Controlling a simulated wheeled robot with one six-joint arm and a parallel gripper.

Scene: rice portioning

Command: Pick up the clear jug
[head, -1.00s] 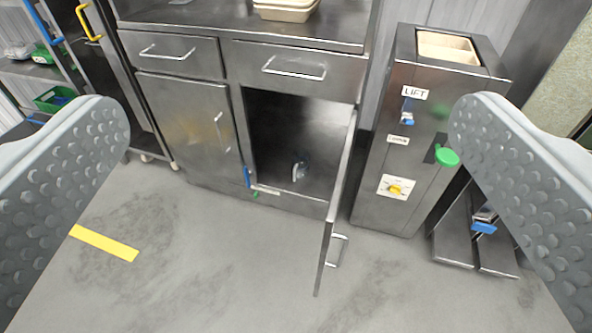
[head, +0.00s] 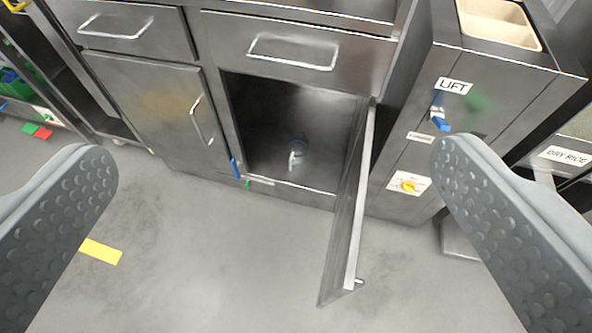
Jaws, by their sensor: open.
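The clear jug (head: 297,150) stands inside the open cupboard (head: 265,115), on its floor near the front opening. It is small and see-through, with a pale handle-like part facing me; its outline is hard to make out. My gripper (head: 275,150) is open, with its two grey studded fingers spread wide at the left and right of the view. It is empty and still well short of the cupboard, with floor between.
The cupboard door (head: 350,215) stands swung open toward me on the opening's right side. A shut drawer (head: 300,50) is above the opening. A steel LIFT unit (head: 410,160) stands to the right. A yellow floor strip (head: 101,251) lies at left; the floor in front is clear.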

